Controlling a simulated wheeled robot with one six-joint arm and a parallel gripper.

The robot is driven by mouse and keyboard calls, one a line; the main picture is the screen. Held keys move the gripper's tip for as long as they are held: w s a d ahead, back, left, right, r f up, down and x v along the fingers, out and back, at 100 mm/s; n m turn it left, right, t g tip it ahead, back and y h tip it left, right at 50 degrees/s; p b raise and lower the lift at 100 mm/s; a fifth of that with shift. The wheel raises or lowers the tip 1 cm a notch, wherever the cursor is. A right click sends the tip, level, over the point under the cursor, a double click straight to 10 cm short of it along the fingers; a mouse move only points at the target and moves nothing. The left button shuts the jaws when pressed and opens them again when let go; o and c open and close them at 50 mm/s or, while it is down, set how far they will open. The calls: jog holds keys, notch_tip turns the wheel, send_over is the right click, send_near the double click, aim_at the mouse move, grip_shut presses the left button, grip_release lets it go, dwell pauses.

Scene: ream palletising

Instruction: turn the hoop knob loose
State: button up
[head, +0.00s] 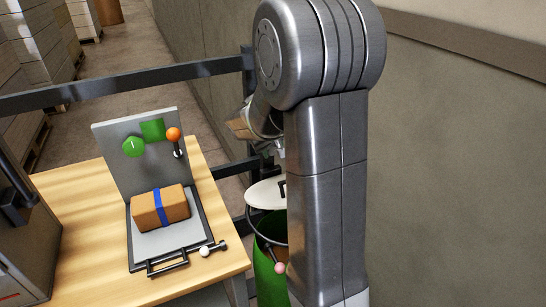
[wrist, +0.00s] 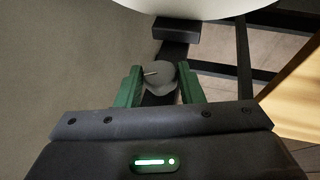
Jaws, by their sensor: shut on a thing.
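In the wrist view, the hoop knob (wrist: 160,78) is a small grey rounded knob with a thin pale mark pointing left. My gripper (wrist: 160,84) has its green fingers on either side of the knob and is shut on it. In the head view, the dark hoop (head: 251,226) runs around the top of a green bin (head: 268,262), with a pink ball (head: 280,268) at its front. My arm hides the knob and the gripper's fingertips in the head view.
A white lid (head: 266,193) is above the bin and also shows in the wrist view (wrist: 200,6). A wooden table (head: 85,220) at left bears a brown package (head: 174,209) with a blue band. A dark rail (head: 120,80) runs behind; a wall (head: 460,170) stands right.

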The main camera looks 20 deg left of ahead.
jog(key=t+b, duration=0.1)
jog(key=b, duration=0.2)
jog(key=f+t+h+b, duration=0.1)
jog(key=b, duration=0.2)
jog(key=n+t+h+b, duration=0.1)
jog(key=b, duration=0.2)
jog(key=shift+s+a+f+b, duration=0.15)
jog(key=shift+s+a+b, duration=0.1)
jog(key=shift+b, duration=0.05)
jog(key=t+h+b, duration=0.1)
jog(key=b, duration=0.2)
jog(key=t+h+b, duration=0.1)
jog(key=t+b, duration=0.1)
jog(key=b, duration=0.2)
jog(key=shift+s+f+n, duration=0.1)
jog(key=shift+f+n, duration=0.1)
jog(key=shift+n, duration=0.2)
jog(key=t+h+b, duration=0.1)
jog(key=t+b, duration=0.1)
jog(key=b, duration=0.3)
jog(key=shift+a+n+t+h, duration=0.1)
jog(key=shift+n+t+h, duration=0.2)
jog(key=shift+n, duration=0.1)
jog(key=shift+n+t+h+b, duration=0.35)
jog(key=shift+t+b, duration=0.45)
jog(key=shift+b, duration=0.4)
jog(key=shift+r, duration=0.15)
jog(key=o, duration=1)
jog(key=shift+r, duration=0.1)
